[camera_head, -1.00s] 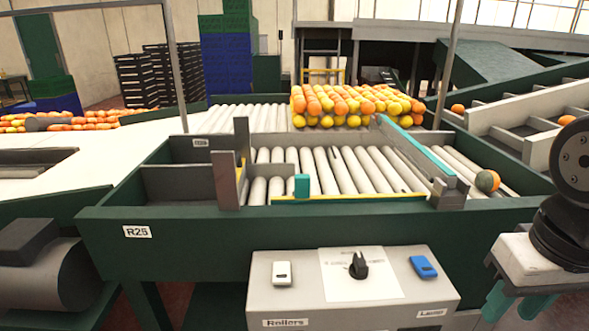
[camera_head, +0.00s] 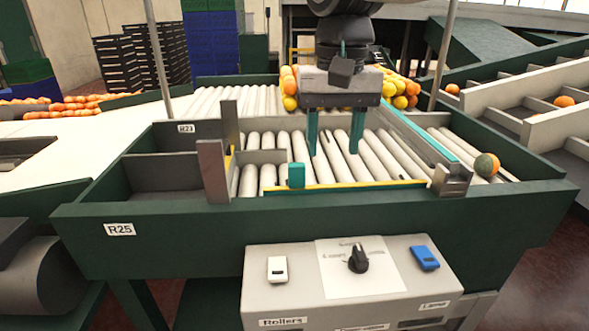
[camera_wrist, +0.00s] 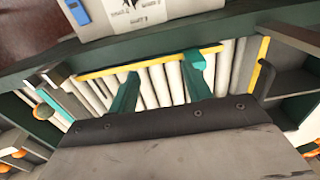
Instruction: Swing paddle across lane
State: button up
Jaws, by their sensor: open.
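A long grey bar with a teal top edge (camera_head: 415,132), which looks like the paddle, runs along the right side of the roller lane (camera_head: 270,152). Its near end meets a grey block (camera_head: 452,180) at the front rail. My gripper (camera_head: 334,150) hangs over the middle of the lane, left of the bar and apart from it. Its two teal fingers point down, spread and empty. In the wrist view the open fingers (camera_wrist: 163,64) show above the white rollers. My gripper and arm hide part of the orange pile behind.
A green-and-orange fruit (camera_head: 487,165) lies right of the bar. A control box (camera_head: 300,290) with switches and a knob is in front. Oranges and yellow fruit (camera_head: 400,95) are piled behind.

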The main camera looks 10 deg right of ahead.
aim_at(296, 164)
jog(key=w+a, duration=0.1)
jog(key=a, duration=0.2)
jog(key=w+a, duration=0.1)
jog(key=a, duration=0.1)
jog(key=shift+w+a+r, duration=0.2)
jog(key=shift+w, duration=0.1)
notch_tip(296, 164, down, 7)
jog(key=shift+f, duration=0.2)
jog(key=shift+w, duration=0.1)
grip_shut()
